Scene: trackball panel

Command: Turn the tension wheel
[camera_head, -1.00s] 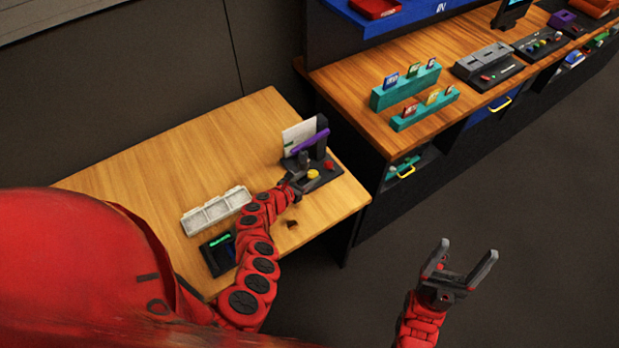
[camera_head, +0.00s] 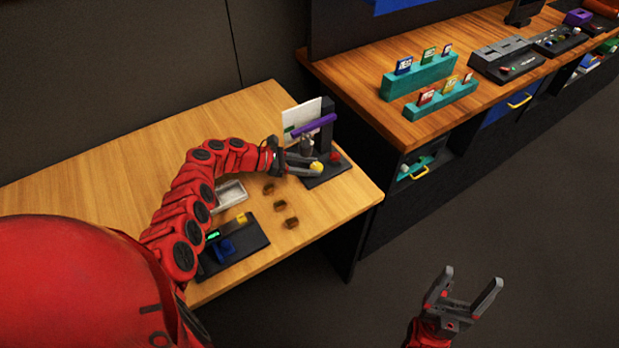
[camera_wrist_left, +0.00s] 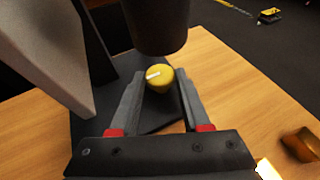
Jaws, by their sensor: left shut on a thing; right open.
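A dark device with a black base (camera_head: 342,171) stands near the right end of the wooden table. On its base is a yellow knob (camera_head: 317,166), which I take for the tension wheel. My left gripper (camera_head: 309,164) is at the knob. In the left wrist view the yellow knob (camera_wrist_left: 158,79), with a white mark on top, sits between the two fingertips (camera_wrist_left: 160,86), which are shut on it. A dark cylinder (camera_wrist_left: 156,25) hangs close beyond it. My right gripper (camera_head: 472,277) is open and empty, over the floor right of the table.
A red knob (camera_head: 335,156), a purple bar (camera_head: 314,125) and a pale panel (camera_head: 299,121) are on the device. Several brown pieces (camera_head: 280,205), a grey tray (camera_head: 231,195) and a black panel (camera_head: 250,245) lie nearby. A second counter (camera_head: 370,85) stands at the right.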

